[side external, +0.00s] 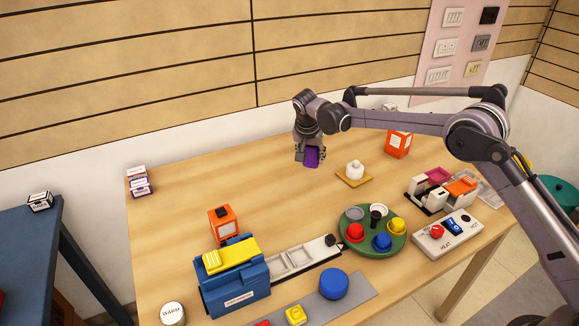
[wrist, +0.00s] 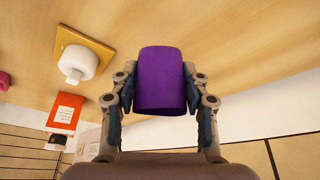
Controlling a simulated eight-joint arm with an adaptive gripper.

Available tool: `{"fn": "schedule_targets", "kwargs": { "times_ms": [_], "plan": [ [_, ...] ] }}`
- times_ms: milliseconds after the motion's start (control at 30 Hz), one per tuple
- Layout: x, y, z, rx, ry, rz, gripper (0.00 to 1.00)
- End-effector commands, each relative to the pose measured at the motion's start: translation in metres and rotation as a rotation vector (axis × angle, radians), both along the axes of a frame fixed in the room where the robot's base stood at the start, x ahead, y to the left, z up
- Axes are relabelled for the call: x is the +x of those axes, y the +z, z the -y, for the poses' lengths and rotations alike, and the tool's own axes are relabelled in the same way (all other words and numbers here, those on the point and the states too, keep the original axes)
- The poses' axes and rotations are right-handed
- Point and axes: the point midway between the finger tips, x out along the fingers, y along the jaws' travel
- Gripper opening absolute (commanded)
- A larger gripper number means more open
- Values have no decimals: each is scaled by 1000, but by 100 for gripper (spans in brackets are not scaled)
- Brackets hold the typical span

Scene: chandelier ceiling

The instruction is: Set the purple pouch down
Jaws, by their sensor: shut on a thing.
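The purple pouch (side external: 313,157) is held in my gripper (side external: 308,156) over the back middle of the wooden table (side external: 190,195) in the side external view. In the wrist view the purple pouch (wrist: 160,80) fills the middle, with one finger of my gripper (wrist: 160,100) pressed on each side of it. The fingers are shut on the pouch. The pouch appears to be held above the tabletop, but the exact gap cannot be told.
A white knobbed piece (side external: 355,169) on a yellow board (side external: 354,178) stands just right of the pouch. An orange box (side external: 397,144) is farther right. A green round tray (side external: 372,250) with colored pieces and a blue box (side external: 236,291) are in front. Tabletop left of the pouch is clear.

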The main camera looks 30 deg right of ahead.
Motion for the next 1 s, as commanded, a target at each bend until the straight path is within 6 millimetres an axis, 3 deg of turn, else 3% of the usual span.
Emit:
{"fn": "schedule_targets", "kwargs": {
  "times_ms": [267,500,933,967,1000],
  "plan": [
    [4,-13,-9,-1,0,-1,17],
    [4,-43,-9,0,-1,0,17],
    [4,-50,-9,0,-1,0,17],
    [4,-49,-9,0,-1,0,55],
    [4,-49,-9,0,-1,0,66]
  ]
}}
